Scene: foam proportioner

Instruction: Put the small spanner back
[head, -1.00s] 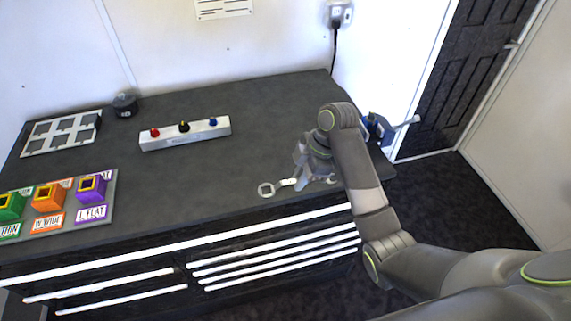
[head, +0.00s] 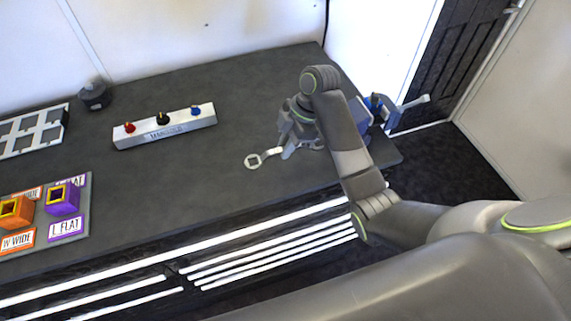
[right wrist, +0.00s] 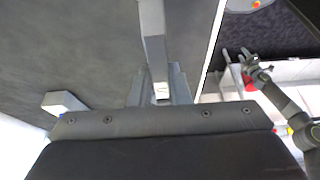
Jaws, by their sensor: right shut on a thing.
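The small spanner (head: 254,161) is silver-grey with a ring end pointing left in the head view. My right gripper (head: 296,146) is shut on its other end and holds it over the right part of the dark worktop. In the right wrist view a plain grey shank, likely the spanner's (right wrist: 152,35), runs from the top edge down between the fingers. Whether the spanner touches the worktop I cannot tell. My left gripper is outside the head view; a grey jointed arm with small fingers at the right of the wrist view seems to be mine.
A white block with red, black and blue knobs (head: 165,131) stands left of the spanner. Orange (head: 15,212) and purple (head: 62,200) blocks sit on a labelled board at left. A grey grid tray (head: 30,132), a dark round pot (head: 94,97) and a blue fixture (head: 378,106) also stand here.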

